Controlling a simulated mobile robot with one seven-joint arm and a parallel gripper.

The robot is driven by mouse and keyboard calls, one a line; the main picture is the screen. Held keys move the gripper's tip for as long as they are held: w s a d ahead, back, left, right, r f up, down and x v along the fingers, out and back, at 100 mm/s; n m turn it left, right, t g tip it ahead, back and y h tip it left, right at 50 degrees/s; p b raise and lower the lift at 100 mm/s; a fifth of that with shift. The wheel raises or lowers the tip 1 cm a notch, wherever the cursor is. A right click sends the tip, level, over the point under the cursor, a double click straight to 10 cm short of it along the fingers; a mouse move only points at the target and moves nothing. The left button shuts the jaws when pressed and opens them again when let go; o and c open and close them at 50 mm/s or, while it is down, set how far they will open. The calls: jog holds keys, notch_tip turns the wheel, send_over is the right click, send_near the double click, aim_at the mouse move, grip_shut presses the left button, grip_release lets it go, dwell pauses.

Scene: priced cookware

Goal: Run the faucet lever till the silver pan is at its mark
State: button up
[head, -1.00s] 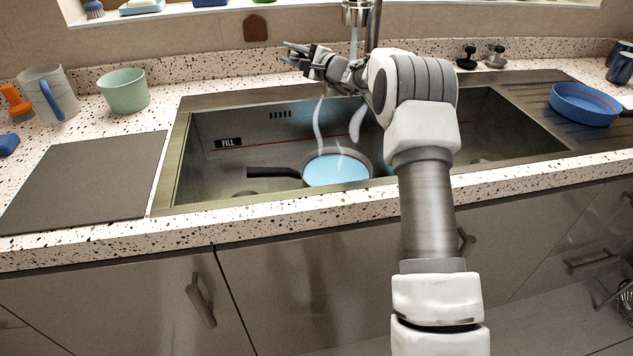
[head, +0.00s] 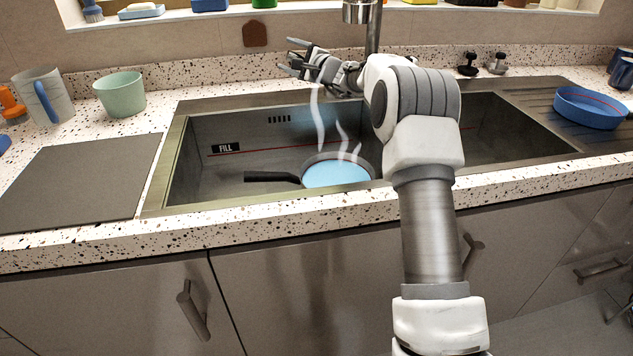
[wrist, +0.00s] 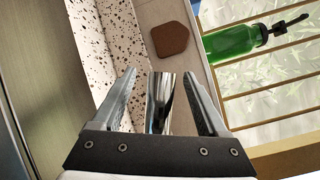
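The silver pan (head: 368,166) sits in the left sink basin, its black handle (head: 270,177) pointing left. Light blue water covers its inside, and pale steam wisps rise above it. I cannot make out a mark inside the pan. The faucet (head: 360,12) is cut off at the top of the head view, with no stream visible below its spout. My gripper (head: 298,60) is behind the basin, left of the faucet column. In the wrist view my gripper (wrist: 158,73) is open, with a chrome faucet part (wrist: 160,103) between the fingers and gaps beside it. I cannot tell whether this is the lever.
A FILL label (head: 226,148) and red line are on the basin's back wall. A blue pan (head: 590,107) with a red inner line stands on the drainboard. A green cup (head: 120,95) and a jug (head: 45,97) stand left. A green bottle (wrist: 232,42) is on the sill.

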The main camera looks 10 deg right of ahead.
jog(key=b+v, duration=0.2)
jog(key=shift+f+b, duration=0.2)
jog(key=shift+b, duration=0.15)
jog(key=b+v, duration=0.4)
jog(key=v, duration=0.1)
jog(key=shift+r, duration=0.15)
